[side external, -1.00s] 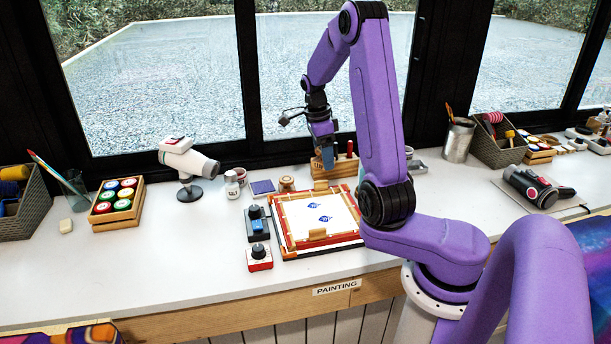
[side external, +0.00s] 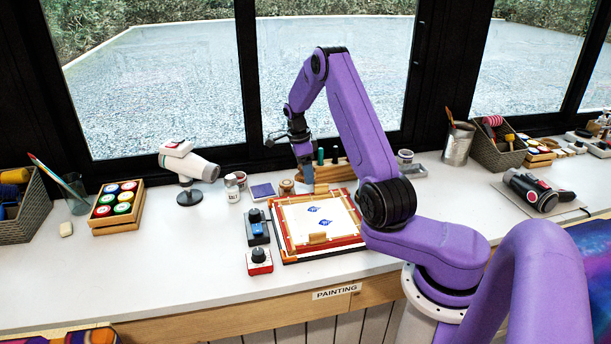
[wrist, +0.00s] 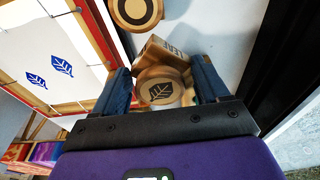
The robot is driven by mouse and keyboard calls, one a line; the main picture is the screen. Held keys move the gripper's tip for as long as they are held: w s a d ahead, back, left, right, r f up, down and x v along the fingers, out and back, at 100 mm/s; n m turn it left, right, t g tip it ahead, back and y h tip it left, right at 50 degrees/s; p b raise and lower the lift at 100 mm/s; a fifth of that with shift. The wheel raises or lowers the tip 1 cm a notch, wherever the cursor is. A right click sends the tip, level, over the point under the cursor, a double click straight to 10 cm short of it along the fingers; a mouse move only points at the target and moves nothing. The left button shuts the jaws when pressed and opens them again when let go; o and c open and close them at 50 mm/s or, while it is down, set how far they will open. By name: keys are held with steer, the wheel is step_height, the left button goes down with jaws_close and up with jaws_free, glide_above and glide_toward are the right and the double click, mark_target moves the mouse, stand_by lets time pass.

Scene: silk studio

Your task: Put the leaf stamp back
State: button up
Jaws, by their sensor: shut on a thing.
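My gripper (wrist: 162,85) is shut on the leaf stamp (wrist: 161,92), a round wooden stamp whose top shows a dark leaf mark. In the side view my gripper (side external: 304,180) is low at the back-left corner of the framed silk; the stamp cannot be made out there. In the wrist view a wooden holder (wrist: 157,47) with partly hidden lettering starting "LEA" lies just beyond the stamp. I cannot tell whether the stamp touches it. The white silk (side external: 318,214) carries two blue leaf prints.
Another round wooden stamp (wrist: 137,10) is close by; in the side view a round wooden piece (side external: 287,187) stands left of my gripper. A blue pad (side external: 262,191), a salt jar (side external: 232,188) and a wooden tool rack (side external: 335,172) are near.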

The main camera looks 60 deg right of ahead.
steer(key=shift+f, duration=1.05)
steer(key=shift+f, duration=0.6)
steer(key=o, duration=0.6)
steer(key=shift+c, duration=0.2)
